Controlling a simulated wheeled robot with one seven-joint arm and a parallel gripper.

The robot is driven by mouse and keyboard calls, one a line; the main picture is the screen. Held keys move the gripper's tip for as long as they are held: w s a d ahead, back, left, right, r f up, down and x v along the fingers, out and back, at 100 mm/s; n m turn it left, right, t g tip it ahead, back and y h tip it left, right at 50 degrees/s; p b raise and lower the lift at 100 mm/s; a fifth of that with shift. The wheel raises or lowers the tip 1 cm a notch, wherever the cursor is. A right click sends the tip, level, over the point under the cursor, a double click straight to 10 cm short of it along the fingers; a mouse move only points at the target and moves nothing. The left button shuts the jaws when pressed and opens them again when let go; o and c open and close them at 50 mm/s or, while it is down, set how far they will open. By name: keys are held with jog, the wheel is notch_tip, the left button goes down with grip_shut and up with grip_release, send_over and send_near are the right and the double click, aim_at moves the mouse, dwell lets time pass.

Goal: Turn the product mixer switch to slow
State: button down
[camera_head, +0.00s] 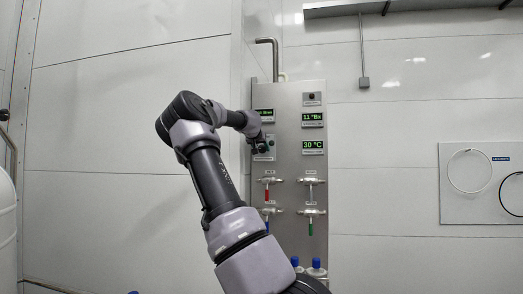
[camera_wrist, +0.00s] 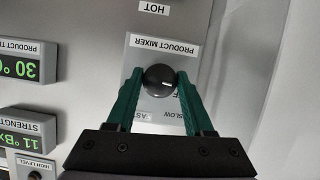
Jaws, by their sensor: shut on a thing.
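The product mixer switch (camera_wrist: 159,80) is a round black knob with a white pointer mark, on a light grey plate (camera_wrist: 143,53) labelled PRODUCT MIXER. The wrist view shows it upside down, with SLOW and a partly hidden word beside the knob. My gripper (camera_wrist: 160,84) has its green fingers shut on the knob, one on each side. The pointer mark points towards the right in the wrist view. In the head view my gripper (camera_head: 262,144) is at the panel's left side, and my arm hides most of the switch.
The steel panel (camera_head: 290,188) carries green displays, including 11 °Bx (camera_head: 312,117) and 30 °C (camera_head: 313,145). Several valves with coloured handles, including a red one (camera_head: 267,195), stick out below. Wall space between is clear.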

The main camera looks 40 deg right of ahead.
jog(key=m+t+y, duration=0.1)
jog(key=m, duration=0.1)
jog(key=m+t, duration=0.1)
jog(key=shift+s+d+m+y, duration=0.1)
jog(key=shift+m+y, duration=0.3)
jog(key=shift+m+t, duration=0.4)
jog(key=shift+m, duration=0.2)
jog(key=shift+c, duration=1.5)
grip_release()
jog(key=v, duration=1)
jog(key=shift+s+r, duration=0.15)
jog(key=shift+s, duration=0.1)
